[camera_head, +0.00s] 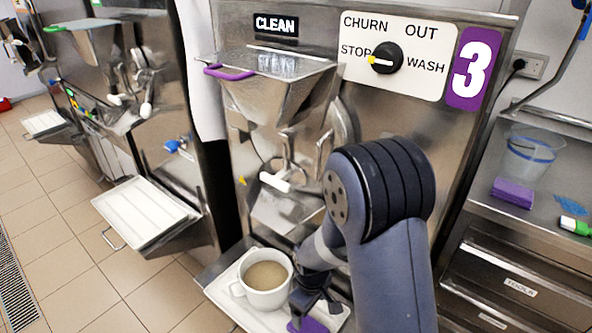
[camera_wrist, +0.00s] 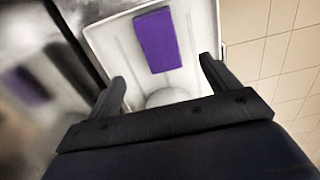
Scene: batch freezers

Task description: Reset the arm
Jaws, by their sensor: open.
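My arm reaches down in front of machine 3 (camera_head: 408,95) in the head view. My gripper (camera_head: 316,301) is low over the white drip tray (camera_head: 222,291), just right of a white mug (camera_head: 265,299) holding a beige liquid. In the wrist view my gripper (camera_wrist: 163,74) is open, fingers wide apart, with nothing clearly held. A purple block (camera_wrist: 158,40) lies on the tray (camera_wrist: 105,40) beyond the fingertips; its edge shows beneath my gripper in the head view (camera_head: 308,325). A pale rounded shape between the fingers is partly hidden.
The machine's hopper (camera_head: 270,90) and spout handle (camera_head: 274,182) are close left of my arm. A side bench at right holds a clear bucket (camera_head: 529,157), a purple sponge (camera_head: 513,192) and a green-capped marker (camera_head: 575,226). Another machine's tray (camera_head: 145,210) juts out at left.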

